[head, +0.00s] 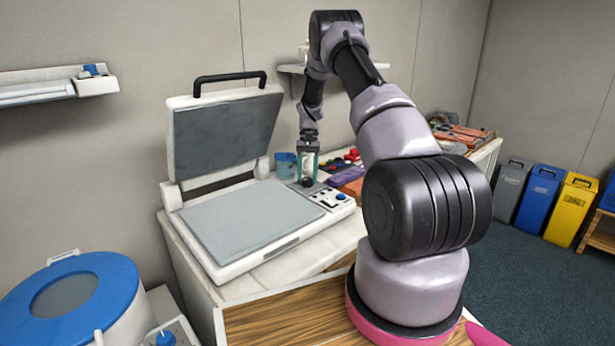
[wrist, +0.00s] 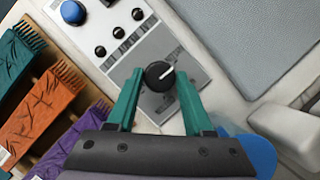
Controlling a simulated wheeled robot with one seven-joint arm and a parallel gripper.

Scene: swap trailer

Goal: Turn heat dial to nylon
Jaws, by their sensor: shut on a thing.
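The heat press (head: 240,220) stands open on the counter, its grey upper plate tilted up. Its control panel (head: 336,199) is at the right front corner and also shows in the wrist view (wrist: 190,50). The heat dial (wrist: 157,77) is a round black knob with a white pointer mark aimed up and right in the wrist view. My gripper (wrist: 159,82) has its green fingers on either side of the dial, shut on it. In the head view my gripper (head: 307,170) points down at the dial (head: 307,182). The dial's setting labels are too small to read.
A blue knob (wrist: 73,12) and several small black knobs share the panel. Fringed orange cloth (wrist: 45,115) and purple cloth (wrist: 80,140) lie close beside it. A blue tub (head: 286,165) stands behind my gripper. A blue-rimmed drum (head: 110,285) is at front left.

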